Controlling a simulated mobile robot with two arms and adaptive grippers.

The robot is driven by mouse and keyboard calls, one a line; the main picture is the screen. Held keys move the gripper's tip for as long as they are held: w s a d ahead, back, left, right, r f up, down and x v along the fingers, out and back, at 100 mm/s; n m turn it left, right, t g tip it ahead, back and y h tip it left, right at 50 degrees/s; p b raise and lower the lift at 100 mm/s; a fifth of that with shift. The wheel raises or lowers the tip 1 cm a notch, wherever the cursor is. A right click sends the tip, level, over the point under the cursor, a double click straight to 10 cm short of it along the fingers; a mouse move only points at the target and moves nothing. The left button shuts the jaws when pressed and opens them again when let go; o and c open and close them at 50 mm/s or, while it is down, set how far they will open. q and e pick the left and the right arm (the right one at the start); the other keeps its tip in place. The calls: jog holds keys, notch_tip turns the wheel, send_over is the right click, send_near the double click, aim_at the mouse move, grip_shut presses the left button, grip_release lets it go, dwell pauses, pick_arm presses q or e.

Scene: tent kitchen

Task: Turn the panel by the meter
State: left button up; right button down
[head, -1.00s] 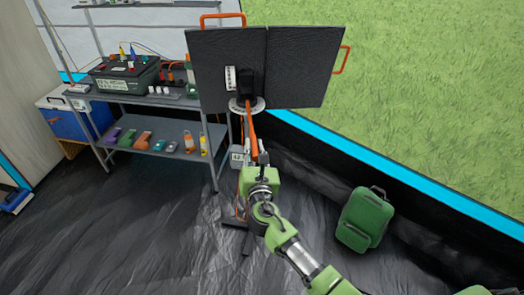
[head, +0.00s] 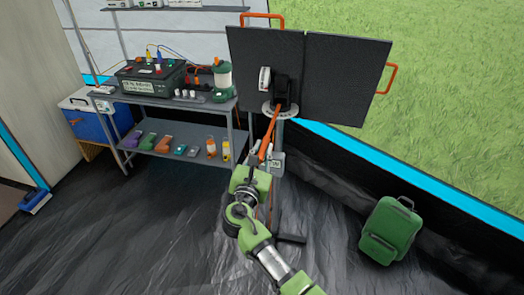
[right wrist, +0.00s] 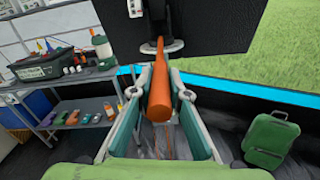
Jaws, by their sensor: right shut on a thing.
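The black two-part panel (head: 345,80) stands on a post, with orange handles at its top and right edges. A round pale dial (head: 280,110) sits under its mount. An orange lever (head: 268,135) slopes down from the mount toward me. My right gripper (head: 262,157) is shut on the lever's lower end. In the right wrist view the lever (right wrist: 160,95) runs between the two fingers. A small grey meter box (head: 277,163) is on the post behind the gripper, partly hidden; its display is too small to read. My left gripper is not in view.
A grey shelf unit (head: 175,103) stands left of the panel, holding a battery (head: 152,79), a green lantern (head: 222,80) and small items. A green backpack (head: 389,232) stands on the floor at right. The dark floor at front left is clear.

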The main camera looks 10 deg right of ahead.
jog(key=c, duration=1.9)
grip_release()
jog(key=shift+d, duration=0.1)
jog(key=v, duration=1.2)
